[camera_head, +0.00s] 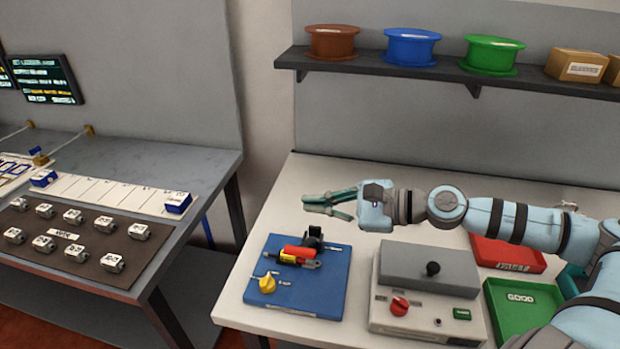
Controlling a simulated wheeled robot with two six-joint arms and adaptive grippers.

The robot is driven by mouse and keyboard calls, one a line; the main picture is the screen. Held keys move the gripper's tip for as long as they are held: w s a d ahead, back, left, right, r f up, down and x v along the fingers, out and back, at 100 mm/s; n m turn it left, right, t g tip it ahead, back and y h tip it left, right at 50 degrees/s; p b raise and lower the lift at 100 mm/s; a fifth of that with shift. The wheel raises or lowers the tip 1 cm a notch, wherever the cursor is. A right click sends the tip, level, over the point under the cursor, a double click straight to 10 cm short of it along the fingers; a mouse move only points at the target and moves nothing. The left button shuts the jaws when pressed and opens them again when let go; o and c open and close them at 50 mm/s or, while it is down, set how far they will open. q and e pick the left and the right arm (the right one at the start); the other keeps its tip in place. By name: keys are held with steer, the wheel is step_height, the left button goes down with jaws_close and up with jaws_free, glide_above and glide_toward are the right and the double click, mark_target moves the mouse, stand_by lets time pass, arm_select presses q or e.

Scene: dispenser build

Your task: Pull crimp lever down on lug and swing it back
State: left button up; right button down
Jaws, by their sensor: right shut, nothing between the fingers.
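My right gripper (330,203) reaches in from the right over the back of the white table. It is shut and empty, fingers pointing left, and appears above and behind the blue board (318,300). On the board is a small fixture with a red bar (298,252), seemingly the crimp lever's handle, lying low and near level. A black block (313,236) stands behind the bar, with a dark and yellow part beneath. The gripper is apart from the bar. A yellow knob-like piece (267,284) is at the board's left. The lug is too small to tell. My left gripper is out of view.
A grey box (429,270) with a black knob and red dial stands right of the board. Red (480,252) and green (497,325) trays lie beyond it, under my right arm. A shelf (360,66) with spools overhangs the back. A grey table (205,165) stands left, across a gap.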

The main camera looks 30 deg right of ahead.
arm_select(q)
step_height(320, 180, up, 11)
steer(key=p, duration=0.7)
arm_select(e)
steer(key=s+d+m+g, duration=0.1)
steer(key=s+d+m, duration=0.15)
steer(key=m, duration=0.95)
steer(key=s+d+m+g, duration=0.1)
steer(key=d+m, duration=0.3)
steer(key=m, duration=0.9)
steer(key=m+y+b, duration=0.3)
steer(key=m+b, duration=0.2)
steer(key=m, duration=1.6)
glide_above(307, 247)
steer(key=w+d, duration=0.1)
steer(key=d, duration=0.1)
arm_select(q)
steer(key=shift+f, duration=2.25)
arm_select(e)
steer(key=shift+s+a+f, duration=0.15)
steer(key=shift+s+f, duration=0.1)
steer(key=shift+f, duration=0.5)
steer(key=shift+s+a+f, duration=0.15)
steer(key=shift+s+f, duration=0.1)
steer(key=shift+f, duration=0.45)
steer(key=shift+s+a+f, duration=0.15)
steer(key=shift+s+f, duration=0.1)
steer(key=shift+f, duration=0.5)
